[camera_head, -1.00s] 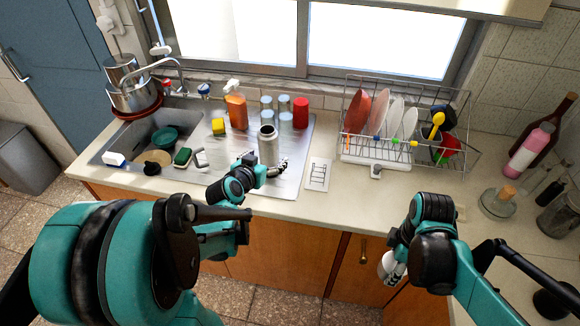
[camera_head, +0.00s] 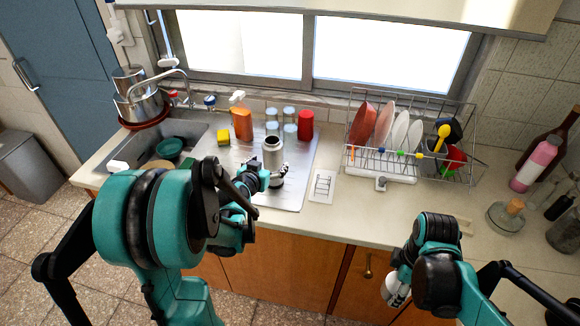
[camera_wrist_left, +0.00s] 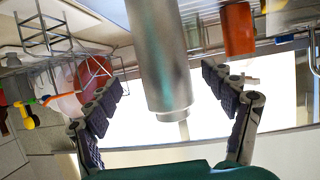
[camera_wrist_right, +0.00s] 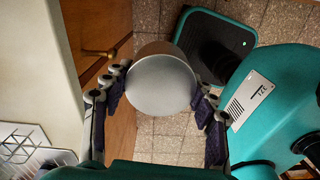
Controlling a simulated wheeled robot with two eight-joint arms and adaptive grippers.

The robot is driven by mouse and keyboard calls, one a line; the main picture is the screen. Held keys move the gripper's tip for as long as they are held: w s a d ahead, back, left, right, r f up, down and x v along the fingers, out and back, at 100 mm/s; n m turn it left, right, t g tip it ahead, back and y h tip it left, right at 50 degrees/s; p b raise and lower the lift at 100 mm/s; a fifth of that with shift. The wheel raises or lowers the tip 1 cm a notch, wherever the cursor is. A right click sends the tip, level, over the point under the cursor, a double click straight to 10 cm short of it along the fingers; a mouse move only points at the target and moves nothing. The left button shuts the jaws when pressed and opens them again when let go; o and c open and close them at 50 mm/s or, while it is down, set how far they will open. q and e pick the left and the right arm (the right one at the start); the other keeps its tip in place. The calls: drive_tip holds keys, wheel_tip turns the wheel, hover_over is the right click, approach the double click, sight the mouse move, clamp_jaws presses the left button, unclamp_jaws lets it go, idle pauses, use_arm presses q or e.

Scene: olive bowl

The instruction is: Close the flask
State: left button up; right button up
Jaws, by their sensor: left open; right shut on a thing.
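The flask (camera_head: 273,153) is a silver cylinder standing upright and open at the top on the steel sink's drainboard. My left gripper (camera_head: 273,182) is open low at the flask, with a finger on either side. In the left wrist view the flask (camera_wrist_left: 160,60) shows between the spread fingers (camera_wrist_left: 165,80); contact cannot be told. My right gripper (camera_wrist_right: 162,90) is shut on a round silver lid (camera_wrist_right: 160,85). In the head view the lid (camera_head: 394,290) is held in front of the counter's edge, well to the right of the flask.
Several glass jars (camera_head: 289,131), a red canister (camera_head: 306,125) and an orange bottle (camera_head: 241,124) stand behind the flask. A dish rack (camera_head: 400,165) with plates stands to the right. A corked glass vessel (camera_head: 507,215) is at the far right.

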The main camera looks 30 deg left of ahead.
use_arm(q)
drive_tip(key=shift+w, duration=0.3)
drive_tip(key=shift+f, duration=0.1)
use_arm(e)
drive_tip(key=shift+f, duration=0.1)
use_arm(q)
drive_tip(key=x, duration=0.1)
drive_tip(key=b+x, duration=0.1)
drive_tip(key=x, duration=0.2)
drive_tip(key=shift+w+a+f, duration=0.15)
drive_tip(key=shift+a+f, duration=0.15)
use_arm(e)
drive_tip(key=shift+f, duration=0.7)
use_arm(q)
drive_tip(key=shift+w, duration=0.35)
drive_tip(key=c, duration=1.8)
